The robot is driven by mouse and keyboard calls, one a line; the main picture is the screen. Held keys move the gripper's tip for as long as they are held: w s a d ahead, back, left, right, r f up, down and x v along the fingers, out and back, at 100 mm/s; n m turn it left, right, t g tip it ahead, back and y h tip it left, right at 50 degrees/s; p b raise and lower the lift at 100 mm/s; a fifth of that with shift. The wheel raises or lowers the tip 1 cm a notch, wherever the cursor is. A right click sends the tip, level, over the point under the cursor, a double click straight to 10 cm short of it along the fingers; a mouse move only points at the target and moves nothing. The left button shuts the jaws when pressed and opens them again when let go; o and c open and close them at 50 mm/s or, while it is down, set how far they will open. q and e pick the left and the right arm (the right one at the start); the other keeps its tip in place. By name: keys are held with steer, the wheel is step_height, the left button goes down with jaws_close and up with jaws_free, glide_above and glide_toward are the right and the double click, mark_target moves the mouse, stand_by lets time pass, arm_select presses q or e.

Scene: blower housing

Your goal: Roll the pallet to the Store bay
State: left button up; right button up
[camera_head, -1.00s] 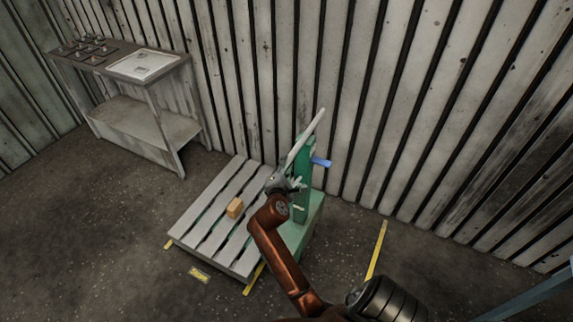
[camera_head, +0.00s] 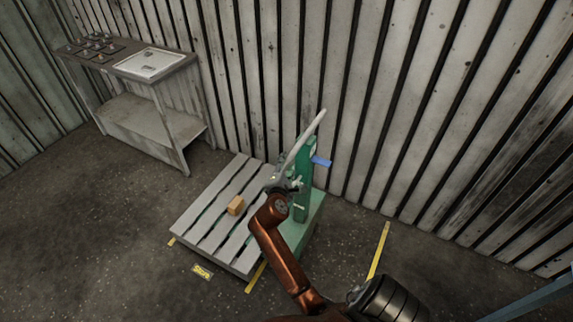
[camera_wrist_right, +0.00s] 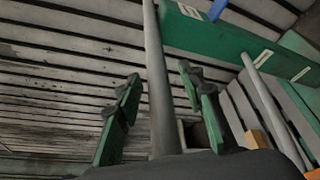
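The grey slatted pallet (camera_head: 222,222) rests by the ribbed wall with a small brown box (camera_head: 236,205) on it. A green pallet truck (camera_head: 303,215) stands at its right end, with a long pale handle (camera_head: 305,138) slanting up. A yellow floor label reading "Store" (camera_head: 201,271) lies just in front of the pallet. My right gripper (camera_head: 281,181) is at the handle's lower part. In the right wrist view, its two fingers (camera_wrist_right: 163,98) stand apart with a grey bar (camera_wrist_right: 159,85) between them and gaps showing on both sides. My left gripper is out of view.
Yellow floor strips show at the pallet's left corner (camera_head: 171,241), by its front corner (camera_head: 256,276) and farther right (camera_head: 378,250). A metal workbench (camera_head: 140,118) stands at the back left. The ribbed wall (camera_head: 430,120) is close behind. The front-left floor is clear.

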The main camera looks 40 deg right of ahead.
steer(key=v, duration=0.7)
steer(key=shift+a, duration=0.2)
stand_by(0.4)
